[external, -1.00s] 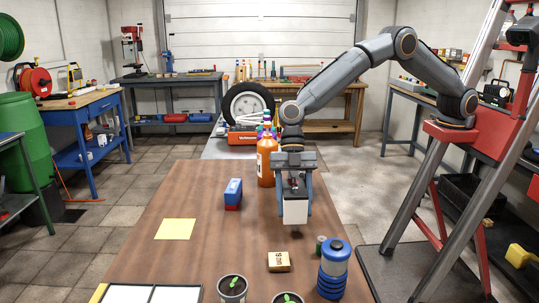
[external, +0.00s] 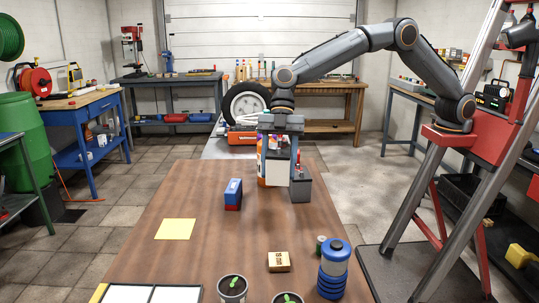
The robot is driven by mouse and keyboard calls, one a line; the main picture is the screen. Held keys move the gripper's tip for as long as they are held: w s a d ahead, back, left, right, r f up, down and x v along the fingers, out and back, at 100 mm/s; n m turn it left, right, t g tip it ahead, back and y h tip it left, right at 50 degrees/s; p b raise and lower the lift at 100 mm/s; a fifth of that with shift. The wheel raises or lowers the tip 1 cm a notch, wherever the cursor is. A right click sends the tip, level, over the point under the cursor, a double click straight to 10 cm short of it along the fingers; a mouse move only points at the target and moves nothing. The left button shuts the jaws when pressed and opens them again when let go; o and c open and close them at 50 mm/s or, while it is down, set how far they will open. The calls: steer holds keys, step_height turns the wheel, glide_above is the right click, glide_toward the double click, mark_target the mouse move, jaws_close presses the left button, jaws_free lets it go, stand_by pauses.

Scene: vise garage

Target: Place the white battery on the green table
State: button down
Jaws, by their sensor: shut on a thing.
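My gripper (external: 281,156) points down over the far part of the brown wooden table (external: 190,205). It is shut on the white battery (external: 278,171), a white block with a dark top, held upright between the fingers.
A dark grey box (external: 301,188) stands just right of the gripper. A blue-and-red block (external: 233,194), yellow sheet (external: 175,229), small tan box (external: 279,262), blue bottle (external: 334,270) and plant pots (external: 232,291) are on the wooden table.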

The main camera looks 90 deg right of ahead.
steer(key=w+d+r+m+t+h+b, duration=0.1)
steer(key=w+d+r+m+t, duration=0.25)
steer(key=d, duration=0.75)
steer(key=w+d+r+m+h, duration=0.1)
steer(key=w+d+r+m, duration=0.2)
steer(key=w+d+r, duration=0.55)
steer(key=d+r+m+t+h+b, duration=0.1)
steer(key=d+r+m, duration=0.25)
steer(key=d, duration=1.05)
steer(key=d+f+m+h+b, duration=0.15)
steer(key=d+f+b, duration=0.25)
steer(key=d+f, duration=0.65)
steer(key=d+f+m+t+h+b, duration=0.1)
steer(key=d+f+m+b, duration=0.45)
steer(key=d, duration=0.85)
steer(key=d+f+n+h+b, duration=0.1)
steer(key=d+f+b, duration=0.1)
steer(key=d+f, duration=1)
steer(key=shift+s+d+f, duration=0.15)
steer(key=shift+f, duration=1.25)
steer(key=shift+s+d+f, duration=0.1)
steer(key=shift+s+f, duration=0.05)
steer(key=shift+f, duration=1.25)
steer(key=shift+s+d+f, duration=0.15)
steer(key=shift+f, duration=1.25)
steer(key=shift+f, duration=0.15)
steer(key=c, duration=0.8)
jaws_free()
steer(key=shift+s+f, duration=0.1)
steer(key=shift+f, duration=0.05)
